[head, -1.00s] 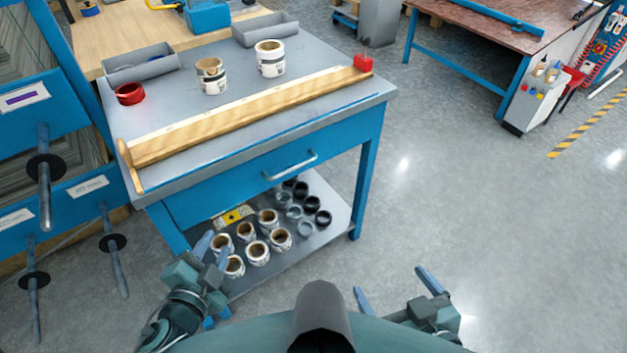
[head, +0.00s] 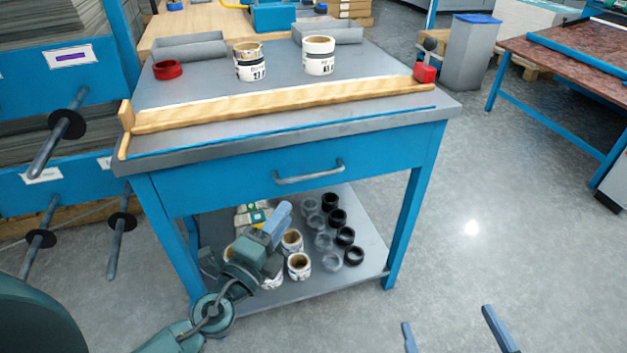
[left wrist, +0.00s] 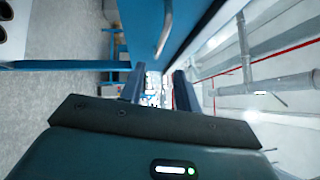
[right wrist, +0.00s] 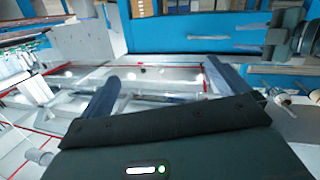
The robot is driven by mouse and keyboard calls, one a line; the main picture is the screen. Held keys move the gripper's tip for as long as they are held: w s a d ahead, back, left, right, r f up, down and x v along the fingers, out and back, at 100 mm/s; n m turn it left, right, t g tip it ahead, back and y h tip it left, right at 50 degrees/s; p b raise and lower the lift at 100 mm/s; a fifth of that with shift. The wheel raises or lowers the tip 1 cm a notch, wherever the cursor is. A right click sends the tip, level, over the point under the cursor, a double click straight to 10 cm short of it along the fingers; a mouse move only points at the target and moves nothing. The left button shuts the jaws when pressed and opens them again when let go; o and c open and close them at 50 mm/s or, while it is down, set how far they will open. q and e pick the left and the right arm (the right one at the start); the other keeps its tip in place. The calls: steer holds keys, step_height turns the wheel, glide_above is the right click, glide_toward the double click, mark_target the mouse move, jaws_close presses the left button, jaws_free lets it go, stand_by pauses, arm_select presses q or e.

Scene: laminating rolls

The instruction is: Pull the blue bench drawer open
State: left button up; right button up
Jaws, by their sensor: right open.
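The blue drawer (head: 235,180) sits flush in the front of the bench, under the grey top. Its pale bar handle (head: 310,175) is right of the drawer's middle. My left gripper (head: 280,220) is in front of the bench, lower than the handle and to its left, and apart from it. In the left wrist view the handle (left wrist: 164,30) stands beyond the gap between the fingers, which are parted with nothing between them. My right gripper (head: 455,335) is at the bottom edge of the head view, well away from the drawer. Its fingers are wide apart and empty.
A wooden rule (head: 280,103) lies along the benchtop, with a red block (head: 425,73) at its right end. White rolls (head: 318,55) stand behind it. The lower shelf (head: 345,275) holds several rolls and rings. A blue rack with rods (head: 60,130) is at left. Floor at right (head: 470,260) is clear.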

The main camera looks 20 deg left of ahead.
arm_select(q)
steer(key=p, duration=0.2)
glide_toward(309, 180)
steer(key=w+d+r, duration=0.1)
steer(key=w, duration=0.1)
steer(key=w+d+r, duration=0.1)
steer(key=r, duration=0.1)
steer(key=w+d+r, duration=0.1)
steer(key=w+r, duration=0.1)
steer(key=shift+w+d, duration=0.2)
steer(key=shift+w, duration=0.15)
arm_select(e)
steer(key=shift+s+d+f+m+g+h, duration=0.15)
steer(key=shift+m+g+h, duration=0.1)
steer(key=shift+g, duration=0.15)
steer(key=shift+s+d+r+m+g+h, duration=0.15)
steer(key=shift+g+h, duration=0.1)
steer(key=shift+g, duration=0.15)
arm_select(q)
steer(key=shift+c, duration=0.3)
arm_select(e)
steer(key=shift+f, duration=0.1)
arm_select(q)
jaws_close()
